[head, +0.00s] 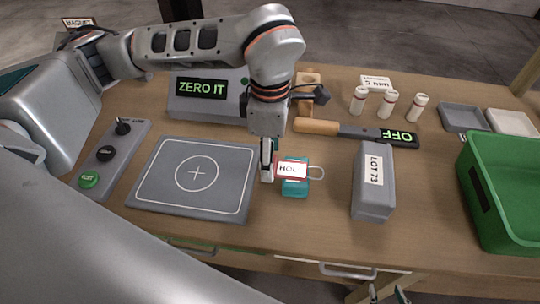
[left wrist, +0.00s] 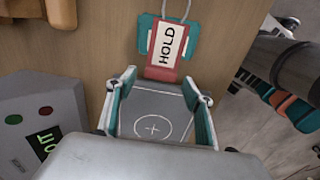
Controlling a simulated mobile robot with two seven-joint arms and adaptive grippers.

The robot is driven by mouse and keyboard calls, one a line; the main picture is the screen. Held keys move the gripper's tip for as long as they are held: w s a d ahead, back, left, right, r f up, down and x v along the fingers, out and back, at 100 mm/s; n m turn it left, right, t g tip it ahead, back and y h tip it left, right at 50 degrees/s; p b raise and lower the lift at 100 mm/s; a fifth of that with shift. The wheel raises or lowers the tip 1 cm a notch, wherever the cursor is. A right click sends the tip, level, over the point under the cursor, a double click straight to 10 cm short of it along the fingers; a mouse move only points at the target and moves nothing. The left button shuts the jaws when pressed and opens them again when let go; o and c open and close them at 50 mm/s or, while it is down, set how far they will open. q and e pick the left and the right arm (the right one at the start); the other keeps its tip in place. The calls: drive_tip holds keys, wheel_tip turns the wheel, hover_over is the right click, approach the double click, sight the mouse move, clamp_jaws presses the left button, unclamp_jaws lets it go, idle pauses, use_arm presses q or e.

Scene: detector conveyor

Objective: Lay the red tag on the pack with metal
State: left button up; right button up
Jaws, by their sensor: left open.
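The red tag (head: 291,170) has a white label reading HOLD and a wire loop. It lies on a teal block (head: 295,190) in the middle of the table; the tag also shows in the left wrist view (left wrist: 160,73). My left gripper (head: 267,172) points down close to the tag's left side. In the left wrist view its fingers are apart with nothing between them, and the tag is just beyond them. My right gripper (head: 387,294) shows only partly at the bottom edge, its fingertips apart. A grey pack (head: 374,198) labelled LOT 73 stands right of the tag.
A grey pad (head: 147,192) with a crosshair lies left. Behind are a ZERO IT display box (head: 180,108), a wand (head: 355,132) reading OFF, and several white bottles (head: 388,104). A green bin (head: 505,195) stands right. The table front near the tag is clear.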

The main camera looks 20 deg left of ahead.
use_arm(q)
wheel_tip(320, 180, up, 12)
drive_tip(key=shift+f, duration=0.2)
idle(0.6)
